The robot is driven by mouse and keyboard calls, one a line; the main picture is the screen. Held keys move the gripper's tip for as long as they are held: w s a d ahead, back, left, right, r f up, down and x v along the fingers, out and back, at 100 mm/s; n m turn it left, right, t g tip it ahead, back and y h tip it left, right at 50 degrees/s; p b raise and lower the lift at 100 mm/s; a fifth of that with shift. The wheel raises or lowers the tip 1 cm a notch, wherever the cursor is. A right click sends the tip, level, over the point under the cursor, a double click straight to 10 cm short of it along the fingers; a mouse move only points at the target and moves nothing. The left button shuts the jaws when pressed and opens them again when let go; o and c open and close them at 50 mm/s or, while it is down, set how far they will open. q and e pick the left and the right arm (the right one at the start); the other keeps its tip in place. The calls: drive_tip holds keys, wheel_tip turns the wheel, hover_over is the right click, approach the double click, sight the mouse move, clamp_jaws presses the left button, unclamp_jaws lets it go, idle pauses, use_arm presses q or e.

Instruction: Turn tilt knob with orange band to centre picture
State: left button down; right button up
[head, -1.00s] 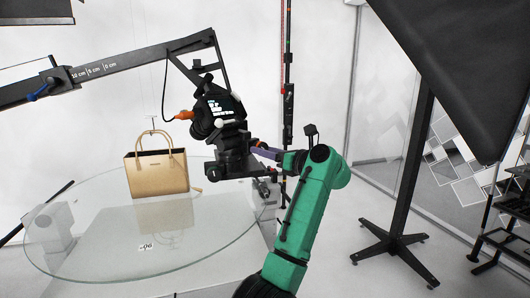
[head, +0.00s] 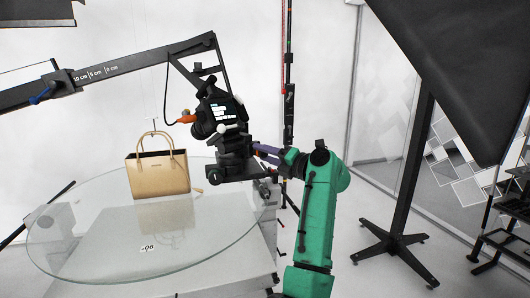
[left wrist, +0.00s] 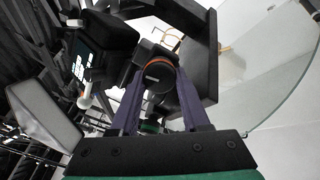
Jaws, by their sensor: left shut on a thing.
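The tilt knob with its orange band (left wrist: 158,75) sits in the middle of the left wrist view, between the two purple fingers of my left gripper (left wrist: 157,92). The gripper is shut on it. In the head view my left gripper (head: 268,151) reaches from the green arm to the right side of the tripod head (head: 232,165), where the fingertips and knob are too small to make out. The black camera (head: 217,110) sits on this head with its lit screen facing me. The camera also shows in the left wrist view (left wrist: 105,45).
A tan handbag (head: 158,172) stands on the round glass turntable (head: 100,250) left of the camera. A black boom arm (head: 130,68) hangs above it. A dark softbox (head: 460,60) on a black stand (head: 405,190) is at the right.

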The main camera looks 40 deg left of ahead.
use_arm(q)
drive_tip(key=shift+r+m, duration=0.1)
drive_tip(key=shift+m, duration=0.4)
drive_tip(key=shift+c, duration=1.9)
unclamp_jaws()
drive_tip(key=shift+d+f, duration=0.2)
drive_tip(key=shift+d, duration=0.1)
drive_tip(key=s+d+b, duration=0.1)
drive_tip(key=d+b, duration=0.5)
drive_tip(key=d, duration=0.7)
drive_tip(key=shift+s+d, duration=0.15)
drive_tip(key=shift+d, duration=0.25)
